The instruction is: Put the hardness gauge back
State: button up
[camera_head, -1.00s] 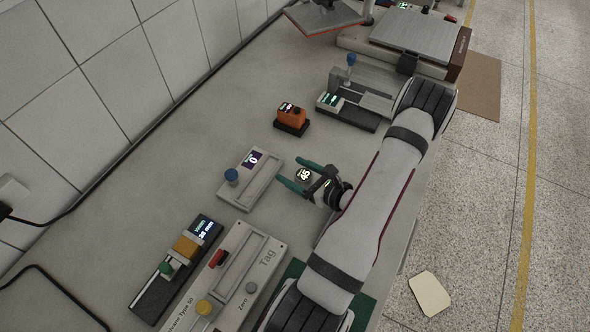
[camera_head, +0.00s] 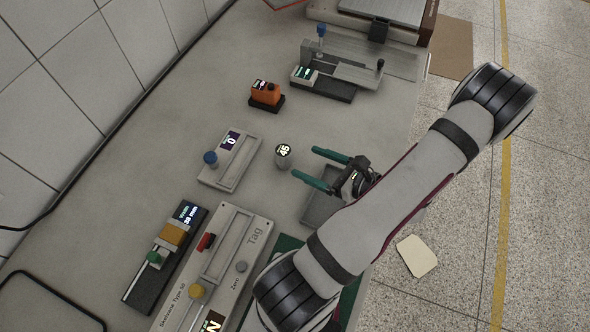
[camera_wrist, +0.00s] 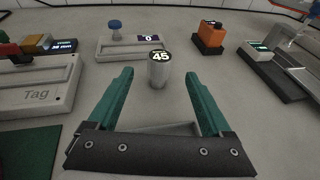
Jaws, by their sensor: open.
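A small grey cylinder with a black top display reading 45, which I take to be the hardness gauge (camera_head: 283,157), stands upright on the table. My gripper (camera_head: 306,162) is open and empty, its two green fingers pointing at the gauge. The gauge is just beyond the fingertips and apart from them. In the wrist view the gauge (camera_wrist: 159,72) is centred ahead, between the lines of the fingers. A grey shallow tray (camera_head: 318,210) lies under my gripper, partly hidden by it.
A grey device with a blue knob and a 0 display (camera_head: 228,162) sits left of the gauge. An orange device (camera_head: 266,95) stands behind. The Tag panel (camera_head: 225,255) lies in front, with a width gauge (camera_head: 165,255) beside it. The table's right edge is near my arm.

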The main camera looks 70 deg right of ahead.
jog(key=w+a+r+n+g+y, duration=0.3)
jog(key=w+a+r+n+y, duration=0.25)
jog(key=w+a+n, duration=0.2)
jog(key=w+a+r+n+g+y, duration=0.2)
jog(key=w+a+r+n+y, duration=0.2)
jog(key=w+a+n+y, duration=0.3)
jog(key=s+a+r+n+g+h, duration=0.3)
jog(key=s+a+n+g, duration=0.1)
jog(key=a+n, duration=0.5)
jog(key=s+a+r+n+g+h, duration=0.3)
jog(key=s+a+n+g+h, duration=0.1)
jog(key=a+n, duration=0.4)
jog(key=shift+s+a+r+n+g, duration=0.15)
jog(key=shift+s+a+n+g, duration=0.2)
jog(key=shift+s+n+g, duration=0.5)
